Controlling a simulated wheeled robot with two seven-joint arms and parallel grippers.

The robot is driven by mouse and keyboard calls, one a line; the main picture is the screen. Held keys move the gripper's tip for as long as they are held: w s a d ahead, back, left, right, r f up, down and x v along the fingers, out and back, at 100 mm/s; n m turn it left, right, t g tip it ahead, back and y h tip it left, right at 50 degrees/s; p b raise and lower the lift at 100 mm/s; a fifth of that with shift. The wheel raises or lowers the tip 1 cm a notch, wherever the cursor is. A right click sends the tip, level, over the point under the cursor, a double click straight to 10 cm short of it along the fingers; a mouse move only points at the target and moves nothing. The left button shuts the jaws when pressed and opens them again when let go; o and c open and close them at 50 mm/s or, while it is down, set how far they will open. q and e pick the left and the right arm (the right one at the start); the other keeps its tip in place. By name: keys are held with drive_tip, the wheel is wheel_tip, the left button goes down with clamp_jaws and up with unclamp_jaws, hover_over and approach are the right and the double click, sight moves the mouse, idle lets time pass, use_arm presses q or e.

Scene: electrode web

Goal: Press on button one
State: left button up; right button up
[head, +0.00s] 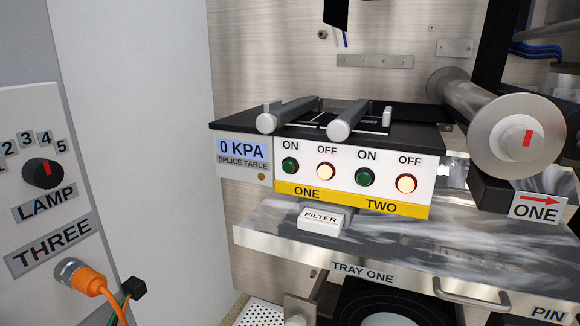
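The splice table's white front panel (345,177) has two button pairs. Above the yellow label ONE (307,193) are a dark green ON button (290,165) and a lit, pale orange OFF button (326,170). Above the label TWO (381,205) are a dark green ON button (365,177) and a lit OFF button (406,184). The display (243,149) at the panel's left reads 0 KPA. Neither of my grippers shows in the head view.
A white FILTER block (321,218) sits below the panel on the metal tray one (420,252). Two grey bars (292,113) lie on the black table top. A large roller (515,135) stands at right. A lamp panel (48,215) with an orange cable (95,284) is at left.

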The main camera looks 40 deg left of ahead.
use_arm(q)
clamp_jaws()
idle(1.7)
